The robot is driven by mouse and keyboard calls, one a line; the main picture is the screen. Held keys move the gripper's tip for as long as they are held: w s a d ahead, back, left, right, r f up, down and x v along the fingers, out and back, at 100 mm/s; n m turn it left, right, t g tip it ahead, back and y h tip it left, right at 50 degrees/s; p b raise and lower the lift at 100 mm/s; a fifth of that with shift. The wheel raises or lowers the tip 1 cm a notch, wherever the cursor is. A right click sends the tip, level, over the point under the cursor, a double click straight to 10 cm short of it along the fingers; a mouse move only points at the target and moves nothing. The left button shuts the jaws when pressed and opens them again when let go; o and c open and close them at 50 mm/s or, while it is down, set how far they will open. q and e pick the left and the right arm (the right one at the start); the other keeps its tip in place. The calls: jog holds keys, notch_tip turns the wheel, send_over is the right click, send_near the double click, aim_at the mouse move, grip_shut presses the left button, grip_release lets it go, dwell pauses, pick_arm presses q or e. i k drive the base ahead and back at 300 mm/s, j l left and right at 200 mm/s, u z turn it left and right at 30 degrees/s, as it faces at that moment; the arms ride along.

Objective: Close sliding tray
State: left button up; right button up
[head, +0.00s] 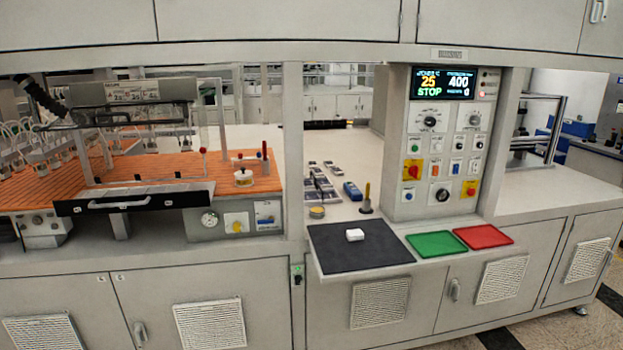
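A tray with a black front panel (170,201) and a pale bar handle (118,204) is at the left of the head view, at the front edge of the orange layup bed. It looks like the sliding tray. Its front stands out past the bed's edge, so it appears at least partly open; how far is hard to tell. Neither of my grippers shows in this view, and nothing is seen touching the handle.
The orange bed (232,184) carries a clear-sided frame. Right of a post (294,150) are a black mat (340,262) with a white block (355,235), a green tray (436,244), a red tray (483,237) and a control panel (433,180) reading STOP. Cabinets fill the front below.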

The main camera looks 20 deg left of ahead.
aim_at(134, 200)
jog(key=u, duration=1.75)
